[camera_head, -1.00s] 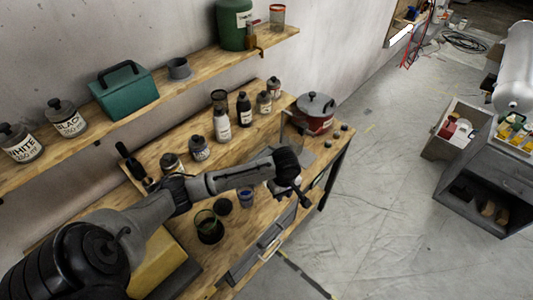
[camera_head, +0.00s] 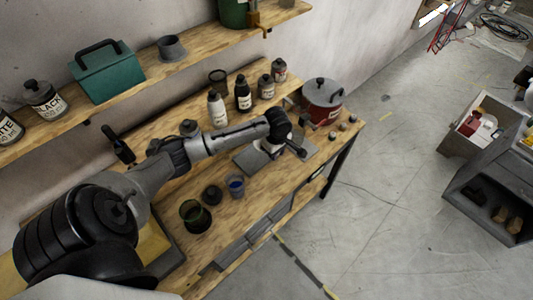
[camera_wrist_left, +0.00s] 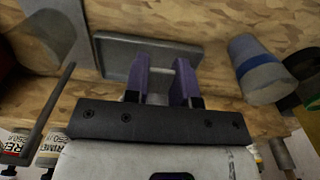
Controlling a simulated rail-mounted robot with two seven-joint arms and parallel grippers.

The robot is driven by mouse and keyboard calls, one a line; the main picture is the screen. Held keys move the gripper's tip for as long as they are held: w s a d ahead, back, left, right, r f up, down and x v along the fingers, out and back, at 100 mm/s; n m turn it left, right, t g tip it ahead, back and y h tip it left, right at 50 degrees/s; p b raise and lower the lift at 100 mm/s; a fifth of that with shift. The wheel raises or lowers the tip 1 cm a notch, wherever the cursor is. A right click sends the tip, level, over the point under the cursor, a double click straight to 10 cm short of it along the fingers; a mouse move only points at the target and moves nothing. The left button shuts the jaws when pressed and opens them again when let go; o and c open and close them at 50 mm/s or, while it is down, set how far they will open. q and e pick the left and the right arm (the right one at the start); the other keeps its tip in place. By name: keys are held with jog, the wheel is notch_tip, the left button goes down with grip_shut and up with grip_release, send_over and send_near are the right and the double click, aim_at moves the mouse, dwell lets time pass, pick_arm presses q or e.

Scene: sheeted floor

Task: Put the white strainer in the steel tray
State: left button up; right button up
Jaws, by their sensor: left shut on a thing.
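My left gripper (camera_head: 280,152) is low over the workbench, above the grey steel tray (camera_head: 245,162). In the left wrist view the tray (camera_wrist_left: 115,58) lies flat beyond the purple fingers, its raised rim showing. The fingers (camera_wrist_left: 165,82) are shut on a thin pale piece (camera_wrist_left: 184,72), which seems to be part of the white strainer. The rest of the strainer is hidden by the gripper and cannot be made out, so I cannot tell whether it touches the tray. My right gripper is not in view.
A blue-banded cup (camera_head: 236,186) and a green glass (camera_head: 195,214) stand left of the tray, near the bench front. A red pot (camera_head: 322,100) stands beyond it at the right end. Several bottles (camera_head: 243,92) line the back. Open floor (camera_head: 390,170) lies right.

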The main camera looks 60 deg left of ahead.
pick_arm(q)
jog(key=a+f, duration=0.2)
jog(key=a, duration=0.1)
jog(key=a+f, duration=0.1)
jog(key=a, duration=0.1)
jog(key=shift+s, duration=0.2)
jog(key=shift+f, duration=2.05)
jog(key=shift+f, duration=0.1)
jog(key=o, duration=0.9)
notch_tip(320, 180, up, 12)
jog(key=shift+r, duration=0.15)
jog(key=shift+p, duration=0.35)
